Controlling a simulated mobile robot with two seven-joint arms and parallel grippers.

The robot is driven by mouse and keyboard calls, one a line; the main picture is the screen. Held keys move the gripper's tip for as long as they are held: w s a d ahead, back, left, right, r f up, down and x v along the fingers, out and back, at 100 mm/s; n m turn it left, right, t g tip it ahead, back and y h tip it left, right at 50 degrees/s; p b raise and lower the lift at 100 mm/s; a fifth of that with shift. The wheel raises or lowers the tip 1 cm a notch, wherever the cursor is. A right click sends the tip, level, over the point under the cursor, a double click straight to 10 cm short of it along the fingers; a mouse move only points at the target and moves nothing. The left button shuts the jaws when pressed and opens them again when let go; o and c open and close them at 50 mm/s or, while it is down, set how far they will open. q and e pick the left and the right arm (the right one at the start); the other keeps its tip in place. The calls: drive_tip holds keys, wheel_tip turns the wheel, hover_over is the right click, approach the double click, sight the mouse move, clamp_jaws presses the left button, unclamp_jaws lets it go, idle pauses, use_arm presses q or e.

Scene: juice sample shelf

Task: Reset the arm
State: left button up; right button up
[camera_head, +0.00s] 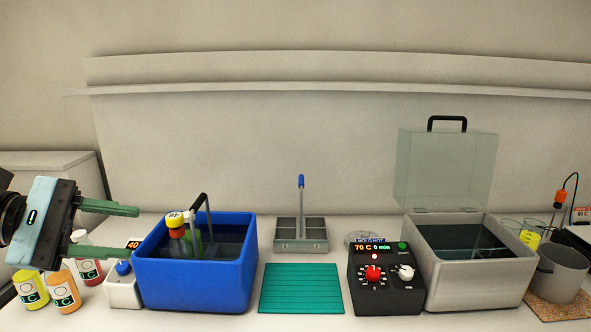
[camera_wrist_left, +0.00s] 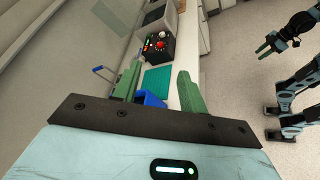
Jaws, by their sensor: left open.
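My left gripper (camera_head: 134,231) is at the left of the head view, beside the blue bath and above the bottles at the table's left end. Its two green fingers are wide apart with nothing between them. The open fingers also show in the left wrist view (camera_wrist_left: 158,86). Another green-fingered gripper (camera_wrist_left: 266,46), which looks like my right one, hangs over the floor in the left wrist view. It is too small there to tell whether it is open or shut.
A blue bath (camera_head: 195,284) holds a bottle with a yellow and red cap (camera_head: 175,220). Bottles (camera_head: 62,290) stand below my left gripper. A teal mat (camera_head: 301,289), black control box (camera_head: 384,290) and grey lidded bath (camera_head: 470,278) stand further right. The mat is bare.

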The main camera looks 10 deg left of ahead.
use_arm(q)
wheel_tip(320, 180, down, 33)
drive_tip(key=a+n+t+y, duration=0.3)
drive_tip(key=n+t+y, duration=0.5)
drive_tip(key=n, duration=2.8)
drive_tip(key=s+d+f+n+g+y, duration=0.1)
drive_tip(key=s+d+f+n+g, duration=0.1)
drive_tip(key=s+d+f+n, duration=0.2)
drive_tip(key=s+d+f+n+g+y, duration=0.1)
drive_tip(key=s+d+f+n, duration=0.3)
drive_tip(key=s+f+n, duration=0.5)
drive_tip(key=s+d+f+n+g+y, duration=0.1)
drive_tip(key=s+d+f+n, duration=0.3)
drive_tip(key=f, duration=0.6)
drive_tip(key=s+n+g, duration=0.1)
drive_tip(key=s+n, duration=0.1)
drive_tip(key=s, duration=0.1)
drive_tip(key=shift+s+d+f+n+g+b, duration=0.2)
drive_tip(key=shift+s+n+g+b, duration=0.1)
drive_tip(key=shift+g+b, duration=0.1)
drive_tip(key=shift+w, duration=0.1)
